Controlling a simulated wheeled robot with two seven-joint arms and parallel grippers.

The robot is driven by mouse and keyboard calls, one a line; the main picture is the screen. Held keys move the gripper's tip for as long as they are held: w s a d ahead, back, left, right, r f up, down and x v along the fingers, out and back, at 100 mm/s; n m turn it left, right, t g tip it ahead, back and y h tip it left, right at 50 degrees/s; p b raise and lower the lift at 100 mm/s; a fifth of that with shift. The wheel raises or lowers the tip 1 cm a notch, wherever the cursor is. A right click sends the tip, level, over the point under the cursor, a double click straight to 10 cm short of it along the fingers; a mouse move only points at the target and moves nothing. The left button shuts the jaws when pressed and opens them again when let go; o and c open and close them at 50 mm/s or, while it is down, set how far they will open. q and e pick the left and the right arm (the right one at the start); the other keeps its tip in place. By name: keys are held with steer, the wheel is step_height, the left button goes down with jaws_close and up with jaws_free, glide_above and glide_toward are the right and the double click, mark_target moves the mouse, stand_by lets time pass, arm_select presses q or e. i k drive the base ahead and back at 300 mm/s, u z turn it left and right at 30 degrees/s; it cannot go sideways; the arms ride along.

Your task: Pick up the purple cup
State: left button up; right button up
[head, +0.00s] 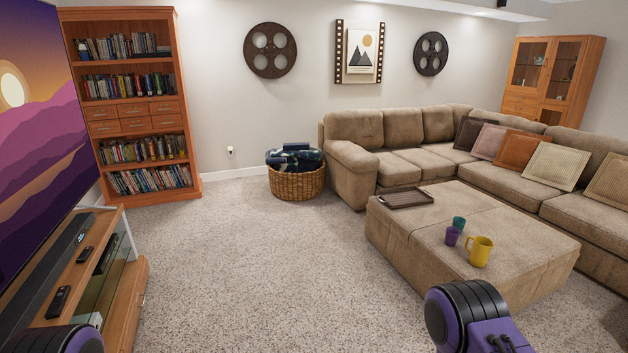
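The purple cup (451,237) stands upright on the beige ottoman (400,235) at the right of the head view. A teal cup (459,223) stands just behind it, and a yellow mug (480,251) stands to its right and nearer. The purple cup looks small and nothing holds it. Only dark and purple parts of my arms show, at the bottom left and the bottom right. Neither gripper is in view. My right arm part is in front of the ottoman's near side in the picture.
A brown tray (408,198) lies on the ottoman's far left part. A sectional sofa (400,170) stands behind and right of the ottoman. A TV stand (128,290) is at the left, a wicker basket (297,184) by the back wall. The carpet (260,270) between is clear.

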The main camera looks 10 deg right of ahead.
mark_target(452, 237)
steer(key=z, duration=0.4)
steer(key=i, duration=2.1)
steer(key=z, duration=1.45)
steer(key=i, duration=1.4)
steer(key=z, duration=0.7)
steer(key=i, duration=0.55)
steer(key=u, duration=0.1)
